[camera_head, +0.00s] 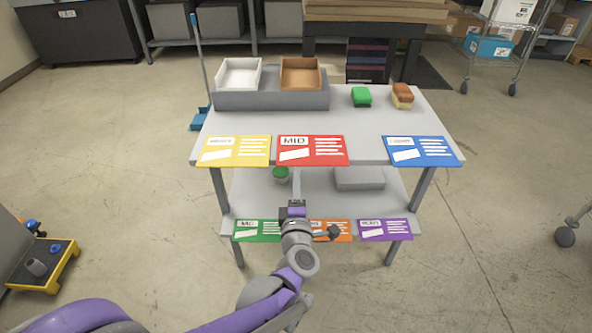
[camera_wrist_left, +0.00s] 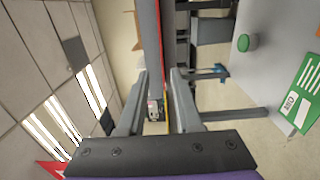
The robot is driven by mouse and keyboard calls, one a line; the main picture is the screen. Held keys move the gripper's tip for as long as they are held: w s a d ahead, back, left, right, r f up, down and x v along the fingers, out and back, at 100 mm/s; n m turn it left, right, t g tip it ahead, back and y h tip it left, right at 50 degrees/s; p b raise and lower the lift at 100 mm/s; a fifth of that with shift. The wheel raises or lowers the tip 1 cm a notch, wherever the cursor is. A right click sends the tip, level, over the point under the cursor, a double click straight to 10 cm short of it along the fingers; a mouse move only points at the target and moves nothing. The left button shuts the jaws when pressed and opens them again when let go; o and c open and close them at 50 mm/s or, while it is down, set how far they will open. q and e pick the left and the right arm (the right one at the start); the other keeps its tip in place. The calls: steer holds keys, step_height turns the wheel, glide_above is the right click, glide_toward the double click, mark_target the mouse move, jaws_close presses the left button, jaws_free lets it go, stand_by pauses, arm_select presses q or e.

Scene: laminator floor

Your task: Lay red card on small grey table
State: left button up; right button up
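The red card (camera_head: 312,150), marked MID, is at the middle of the front edge of the small grey table (camera_head: 365,122). In the left wrist view, a thin red strip (camera_wrist_left: 163,45), apparently this card edge-on, runs along the grey tabletop edge between the fingers. My left gripper (camera_head: 297,182) is just in front of the table, at the card's near edge. In the left wrist view the gripper (camera_wrist_left: 158,95) has its fingers apart, one each side of that edge. I cannot tell whether they touch the card. My right gripper is out of view.
A yellow card (camera_head: 235,151) sits beside the red one, and a blue card (camera_head: 420,150) lies farther right. The lower shelf has green (camera_head: 256,230) and purple (camera_head: 385,229) cards. A grey tray holder (camera_head: 270,98) stands at the back left. The tabletop's middle is clear.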

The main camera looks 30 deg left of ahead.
arm_select(q)
steer(key=s+d+f+m+g+h, duration=0.1)
steer(key=s+d+m+h, duration=0.3)
steer(key=d+m+h, duration=0.3)
steer(key=s+d+f+m+h, duration=0.1)
steer(key=s+d+m+h, duration=0.3)
steer(key=d+m, duration=0.5)
steer(key=s+a+f+m+g, duration=0.2)
steer(key=s+f+m+g, duration=0.2)
steer(key=s, duration=0.4)
steer(key=s+a+f+m+g+y, duration=0.1)
steer(key=s+f+m+g, duration=0.3)
steer(key=s, duration=0.5)
step_height(320, 180, down, 2)
steer(key=shift+a+f+g+p, duration=0.3)
steer(key=shift+a+g, duration=0.35)
steer(key=shift+g, duration=0.25)
